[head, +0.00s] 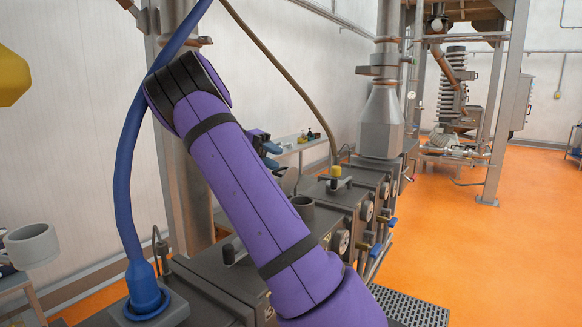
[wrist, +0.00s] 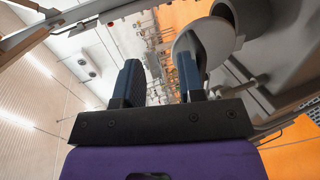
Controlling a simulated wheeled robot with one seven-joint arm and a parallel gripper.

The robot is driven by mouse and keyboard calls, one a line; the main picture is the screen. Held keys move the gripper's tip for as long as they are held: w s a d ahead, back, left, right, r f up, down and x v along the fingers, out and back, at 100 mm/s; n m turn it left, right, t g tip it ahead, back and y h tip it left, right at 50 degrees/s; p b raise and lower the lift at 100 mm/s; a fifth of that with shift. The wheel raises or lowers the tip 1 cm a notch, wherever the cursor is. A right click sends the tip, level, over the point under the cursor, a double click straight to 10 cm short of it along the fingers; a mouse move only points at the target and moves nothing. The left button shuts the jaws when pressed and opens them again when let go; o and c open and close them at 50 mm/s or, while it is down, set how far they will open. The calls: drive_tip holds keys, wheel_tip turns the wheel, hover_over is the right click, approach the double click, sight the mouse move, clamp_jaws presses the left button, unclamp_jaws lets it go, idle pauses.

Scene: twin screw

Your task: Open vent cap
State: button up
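A round pale grey cap (wrist: 217,38) shows at the upper right of the wrist view, tilted up beside a dark open pipe mouth (wrist: 236,14). In the head view the grey cap (head: 289,181) is partly hidden behind my purple arm, next to the short dark pipe (head: 302,207) on the machine top. My gripper (wrist: 158,62) has its two blue fingers apart with nothing between them. The right finger overlaps the cap's edge in the wrist view; I cannot tell if they touch. In the head view my gripper (head: 264,143) shows just past my arm.
A blue hose (head: 128,170) rises from the machine at left. Orange floor (head: 480,250) is open at right.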

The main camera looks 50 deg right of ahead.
drive_tip(key=s+a+r, duration=0.1)
drive_tip(key=s+a, duration=0.5)
drive_tip(key=s, duration=0.6)
drive_tip(key=shift+s, duration=0.15)
drive_tip(key=shift+r, duration=0.1)
